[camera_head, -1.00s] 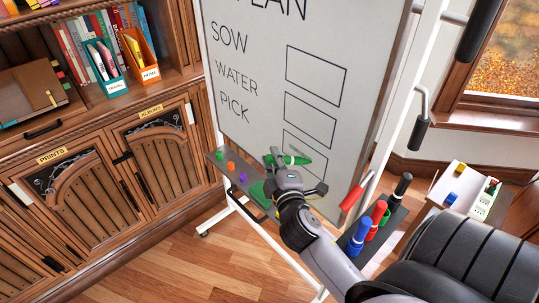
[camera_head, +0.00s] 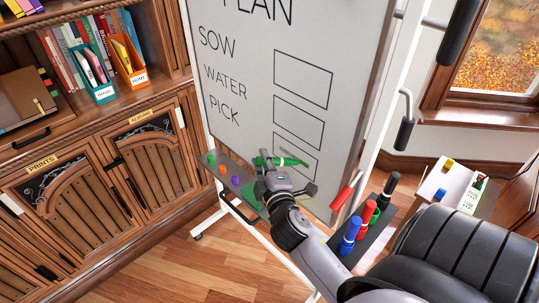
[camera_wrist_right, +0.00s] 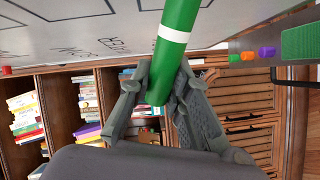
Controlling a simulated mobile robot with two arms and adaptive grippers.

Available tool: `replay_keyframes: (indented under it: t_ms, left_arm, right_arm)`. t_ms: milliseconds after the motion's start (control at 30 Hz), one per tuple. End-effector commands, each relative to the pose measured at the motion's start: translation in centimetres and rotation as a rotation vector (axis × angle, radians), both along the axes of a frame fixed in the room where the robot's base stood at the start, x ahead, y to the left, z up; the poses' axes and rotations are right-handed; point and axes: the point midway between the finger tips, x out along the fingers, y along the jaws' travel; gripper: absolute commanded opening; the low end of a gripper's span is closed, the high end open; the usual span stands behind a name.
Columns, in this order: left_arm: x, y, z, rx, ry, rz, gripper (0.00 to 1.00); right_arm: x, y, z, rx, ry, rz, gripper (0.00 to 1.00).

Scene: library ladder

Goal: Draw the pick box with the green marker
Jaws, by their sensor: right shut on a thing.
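My right gripper (camera_head: 268,165) is shut on the green marker (camera_head: 289,161) in front of the whiteboard (camera_head: 240,75). In the wrist view the gripper (camera_wrist_right: 160,95) has its fingers on both sides of the green marker (camera_wrist_right: 178,45), which has a white band. The pick box (camera_head: 318,163) is the lowest of three black-outlined boxes, right of the word PICK. I cannot tell whether the tip touches the board. My left gripper is not in view.
The board's tray (camera_head: 217,176) holds small green, orange and purple pieces and a green block. Blue, red, green and black markers stand in a holder (camera_head: 371,240) at right. A red-ended handle (camera_head: 344,193) juts from the stand. A wooden cabinet (camera_head: 95,170) stands at left.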

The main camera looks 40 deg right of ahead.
Motion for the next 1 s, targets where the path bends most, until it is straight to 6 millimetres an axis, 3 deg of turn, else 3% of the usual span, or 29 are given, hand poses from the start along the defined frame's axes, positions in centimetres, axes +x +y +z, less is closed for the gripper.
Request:
replay_keyframes:
  t_ms: [1000]
  left_arm:
    - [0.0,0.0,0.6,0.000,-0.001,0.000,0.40]
  right_arm:
    - [5.9,0.4,0.0,0.000,0.000,0.000,0.01]
